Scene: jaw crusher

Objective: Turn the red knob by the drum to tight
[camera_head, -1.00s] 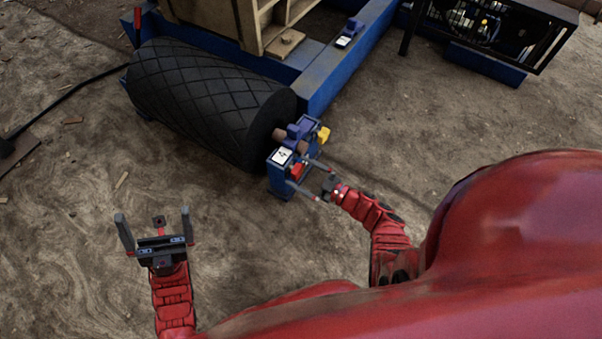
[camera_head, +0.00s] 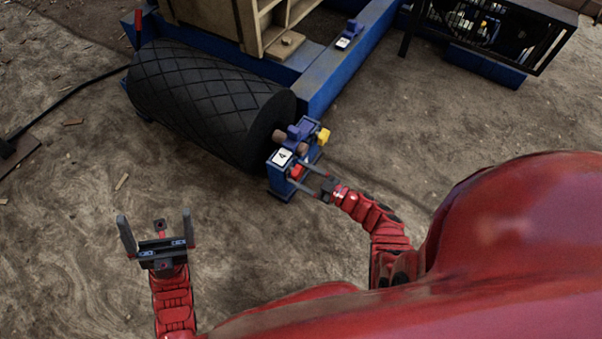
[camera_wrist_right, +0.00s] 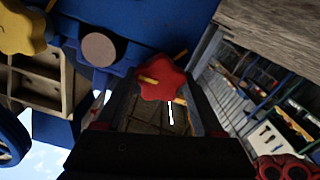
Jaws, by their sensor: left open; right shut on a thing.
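My right gripper (camera_head: 304,177) is shut on the knob, reaching in from the lower right. My left gripper (camera_head: 154,215) is open and empty above the ground, left of and nearer than the block.
A yellow knob (camera_head: 323,136) is on the same block, also seen in the wrist view (camera_wrist_right: 22,28). A blue frame beam (camera_head: 345,60) runs behind the drum. The dirt ground around the block is open.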

